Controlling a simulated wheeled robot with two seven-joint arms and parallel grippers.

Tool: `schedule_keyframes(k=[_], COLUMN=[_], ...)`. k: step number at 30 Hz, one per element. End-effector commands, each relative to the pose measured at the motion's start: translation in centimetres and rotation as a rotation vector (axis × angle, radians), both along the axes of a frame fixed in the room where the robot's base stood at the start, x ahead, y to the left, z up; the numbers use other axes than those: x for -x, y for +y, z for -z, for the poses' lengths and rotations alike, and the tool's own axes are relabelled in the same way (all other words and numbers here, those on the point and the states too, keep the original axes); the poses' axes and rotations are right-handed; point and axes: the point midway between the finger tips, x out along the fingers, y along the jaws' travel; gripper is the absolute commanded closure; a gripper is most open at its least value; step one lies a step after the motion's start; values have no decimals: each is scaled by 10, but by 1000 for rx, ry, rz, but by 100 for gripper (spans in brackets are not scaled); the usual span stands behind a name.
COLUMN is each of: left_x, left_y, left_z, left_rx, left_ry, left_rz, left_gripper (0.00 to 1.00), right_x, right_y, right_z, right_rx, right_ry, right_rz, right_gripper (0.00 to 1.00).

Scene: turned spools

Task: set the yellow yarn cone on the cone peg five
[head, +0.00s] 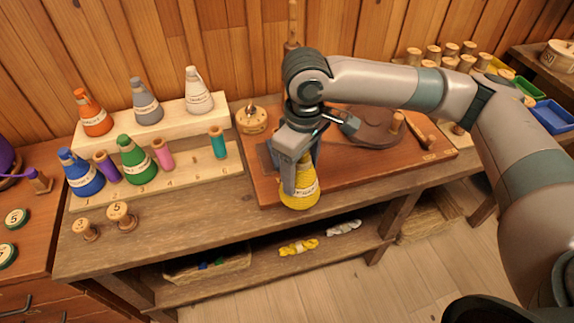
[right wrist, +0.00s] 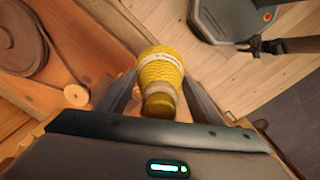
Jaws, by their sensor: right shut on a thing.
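The yellow yarn cone (head: 299,193) hangs below my right gripper (head: 295,163), over the front edge of the bench. In the right wrist view the same cone (right wrist: 160,72) sits between both fingers (right wrist: 160,98), its narrow end toward the palm and a white label band around it. The gripper is shut on it. The stepped pale rack (head: 200,183) stands to the left, with numbers along its front edge. Its place marked 5, between the pink spool and the teal spool, looks bare; I cannot make out a peg there.
On the rack are blue (head: 80,174), green (head: 136,162), orange (head: 94,115), grey (head: 145,103) and white (head: 197,95) cones, plus pink (head: 163,156) and teal (head: 217,143) spools. A wooden spool marked 5 (head: 122,215) stands in front.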

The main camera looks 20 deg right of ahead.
Motion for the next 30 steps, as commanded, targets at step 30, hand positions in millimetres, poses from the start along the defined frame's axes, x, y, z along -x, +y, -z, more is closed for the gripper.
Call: schedule_keyframes(k=[30], left_x=[8], left_y=[0], left_z=[1], left_rx=[0], left_ry=[8], left_rz=[0], left_gripper=[69], right_x=[37], right_y=[-38], right_z=[0], right_rx=[-15], right_ry=[18], right_rz=[637], right_gripper=[76])
